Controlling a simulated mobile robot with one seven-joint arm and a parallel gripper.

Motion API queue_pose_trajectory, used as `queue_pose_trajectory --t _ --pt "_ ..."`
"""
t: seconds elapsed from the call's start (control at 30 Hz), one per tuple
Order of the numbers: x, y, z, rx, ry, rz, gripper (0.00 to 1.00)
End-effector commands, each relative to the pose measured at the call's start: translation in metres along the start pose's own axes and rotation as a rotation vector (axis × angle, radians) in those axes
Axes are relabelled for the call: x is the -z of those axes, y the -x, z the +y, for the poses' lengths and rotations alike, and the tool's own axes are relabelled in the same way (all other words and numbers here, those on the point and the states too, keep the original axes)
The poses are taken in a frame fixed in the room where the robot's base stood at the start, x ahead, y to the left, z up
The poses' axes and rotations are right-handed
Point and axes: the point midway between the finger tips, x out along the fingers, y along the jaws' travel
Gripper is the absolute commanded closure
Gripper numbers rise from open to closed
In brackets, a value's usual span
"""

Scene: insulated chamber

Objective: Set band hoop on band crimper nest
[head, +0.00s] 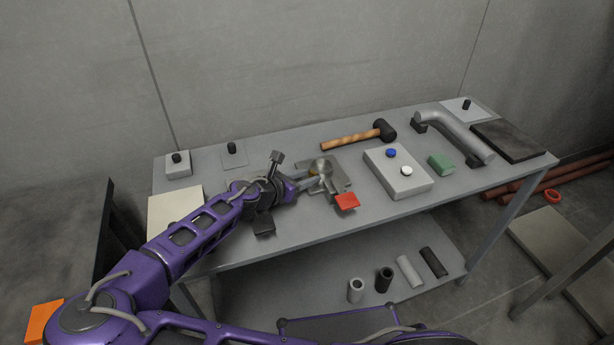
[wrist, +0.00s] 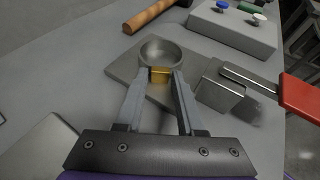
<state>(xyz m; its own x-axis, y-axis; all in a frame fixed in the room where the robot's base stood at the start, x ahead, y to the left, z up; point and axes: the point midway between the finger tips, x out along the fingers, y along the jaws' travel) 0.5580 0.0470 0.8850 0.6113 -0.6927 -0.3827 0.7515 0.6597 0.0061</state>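The band hoop is a round grey metal ring (wrist: 160,54) with a yellow tab (wrist: 159,75) on its near side; it also shows in the head view (head: 321,166). My gripper (wrist: 160,80) has its fingertips on either side of the yellow tab and is shut on it. My gripper reaches it from the left in the head view (head: 309,181). The band crimper has a grey plate (wrist: 122,72), a metal block (wrist: 219,88) and a red handle (wrist: 302,98). The hoop is upright over the plate; I cannot tell whether it touches. The nest itself is not clearly visible, perhaps hidden by the hoop.
A mallet (head: 357,136) lies behind the crimper. A white box with blue and white buttons (head: 398,178), a green block (head: 441,163) and a bent pipe (head: 455,135) stand to the right. A pale square plate (head: 172,210) lies left, near my arm.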

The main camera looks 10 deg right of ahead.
Motion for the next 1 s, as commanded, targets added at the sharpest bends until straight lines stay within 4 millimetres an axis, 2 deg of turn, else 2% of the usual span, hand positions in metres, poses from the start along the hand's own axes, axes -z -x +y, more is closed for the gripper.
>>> queue_pose_trajectory --t 0.03,0.1,0.13,0.47,0.57,0.8,1.0 --pt "0.000 0.000 0.000 0.000 0.000 0.000 0.52" --pt "0.000 0.000 0.000 0.000 0.000 0.000 0.39" --pt "0.000 0.000 0.000 0.000 0.000 0.000 0.36" --pt "-0.003 0.002 0.000 0.000 -0.001 0.000 0.36" --pt "-0.014 0.006 0.000 0.000 -0.003 0.001 0.36" --pt "-0.057 0.024 0.001 -0.001 -0.004 0.003 0.36" --pt "-0.083 0.035 0.001 -0.001 -0.003 0.002 0.36"
